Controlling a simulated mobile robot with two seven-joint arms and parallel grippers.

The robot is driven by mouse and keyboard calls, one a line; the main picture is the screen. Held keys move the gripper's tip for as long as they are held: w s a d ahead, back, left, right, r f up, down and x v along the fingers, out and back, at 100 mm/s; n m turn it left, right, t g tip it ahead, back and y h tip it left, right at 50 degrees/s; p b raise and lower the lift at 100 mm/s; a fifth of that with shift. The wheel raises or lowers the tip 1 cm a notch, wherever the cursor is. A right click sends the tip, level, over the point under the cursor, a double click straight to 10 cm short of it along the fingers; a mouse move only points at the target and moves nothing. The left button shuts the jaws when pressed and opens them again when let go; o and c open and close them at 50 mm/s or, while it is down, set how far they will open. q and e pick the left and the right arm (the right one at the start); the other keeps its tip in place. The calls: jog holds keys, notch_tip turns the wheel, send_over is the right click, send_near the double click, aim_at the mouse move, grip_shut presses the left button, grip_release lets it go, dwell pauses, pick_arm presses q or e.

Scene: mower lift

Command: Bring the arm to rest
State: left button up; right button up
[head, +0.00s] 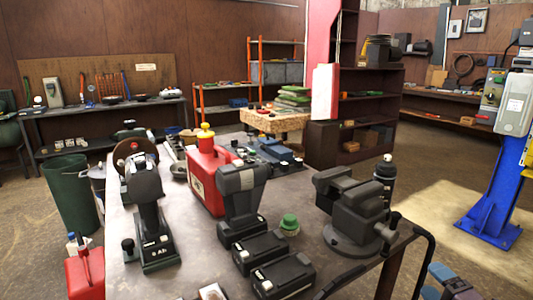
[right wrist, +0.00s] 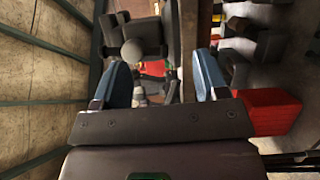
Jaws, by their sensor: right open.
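My right gripper (head: 436,283) shows at the lower right corner of the head view, beside the bench's right end and apart from the things on it. In the right wrist view its two blue fingers (right wrist: 162,82) stand wide apart. No held object shows between them. Beyond them are a dark grey object with a round knob (right wrist: 140,45) and something red, both hard to make out. My left gripper is not in view.
The workbench (head: 190,282) carries a bench vise (head: 357,215), a red can (head: 207,180), cordless tools and batteries (head: 283,275). A dark rail (head: 430,255) edges its right end. A blue lift post (head: 498,190) stands at the right, with open floor (head: 430,180) between.

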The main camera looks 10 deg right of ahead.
jog(key=s+a+f+m+g, duration=0.3)
jog(key=s+a+f+m, duration=0.5)
jog(key=f, duration=0.3)
jog(key=s+a+f+m+g+h, duration=0.1)
jog(key=s+a+f+m+g, duration=0.3)
jog(key=s+a+f+m, duration=0.4)
notch_tip(320, 180, down, 3)
jog(key=s+m, duration=0.2)
jog(key=shift+s, duration=0.4)
